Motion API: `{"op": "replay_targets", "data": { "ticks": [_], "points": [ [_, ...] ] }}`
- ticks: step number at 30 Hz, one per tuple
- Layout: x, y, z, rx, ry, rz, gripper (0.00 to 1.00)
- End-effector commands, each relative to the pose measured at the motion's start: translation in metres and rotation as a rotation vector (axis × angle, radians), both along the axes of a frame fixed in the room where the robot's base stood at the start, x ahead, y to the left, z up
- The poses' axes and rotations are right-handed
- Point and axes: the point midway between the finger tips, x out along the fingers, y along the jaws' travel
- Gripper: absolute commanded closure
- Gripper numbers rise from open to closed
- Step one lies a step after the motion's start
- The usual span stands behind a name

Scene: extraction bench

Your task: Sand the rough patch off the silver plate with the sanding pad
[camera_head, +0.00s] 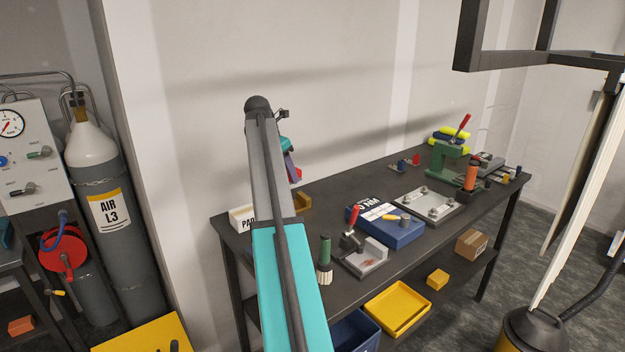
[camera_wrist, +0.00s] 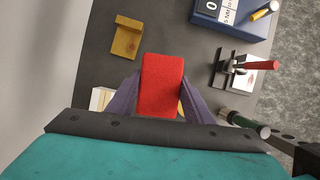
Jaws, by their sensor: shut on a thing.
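The red sanding pad (camera_wrist: 162,84) is a block between the purple fingers of my gripper (camera_wrist: 162,92), which is shut on it. In the head view, my arm mostly hides the gripper (camera_head: 290,160); a bit of red shows beside it, above the table's left end. The silver plate (camera_head: 373,266) lies near the front edge with a reddish rough patch (camera_head: 368,262) on it. A red-handled clamp (camera_head: 350,238) stands at the plate. In the wrist view the plate (camera_wrist: 247,80) is to the right of the pad, apart from it, partly under the clamp's handle.
A yellow bracket (camera_wrist: 127,38) and a white labelled box (camera_head: 241,219) are at the left end. A green-handled brush (camera_head: 325,262) stands left of the plate. A blue box (camera_head: 388,230) lies behind it. A plate with several knobs (camera_head: 428,205) and a green press (camera_head: 445,160) are further right.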

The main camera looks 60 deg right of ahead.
Motion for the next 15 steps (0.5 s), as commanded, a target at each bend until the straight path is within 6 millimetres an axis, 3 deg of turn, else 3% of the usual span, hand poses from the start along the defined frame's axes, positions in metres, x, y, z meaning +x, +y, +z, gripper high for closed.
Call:
{"op": "replay_targets", "data": {
  "ticks": [6,15],
  "points": [
    [0.056,0.068,-0.019,0.001,0.001,0.089,0.72],
    [0.114,0.163,-0.052,0.003,0.000,0.186,0.72]
  ]
}}
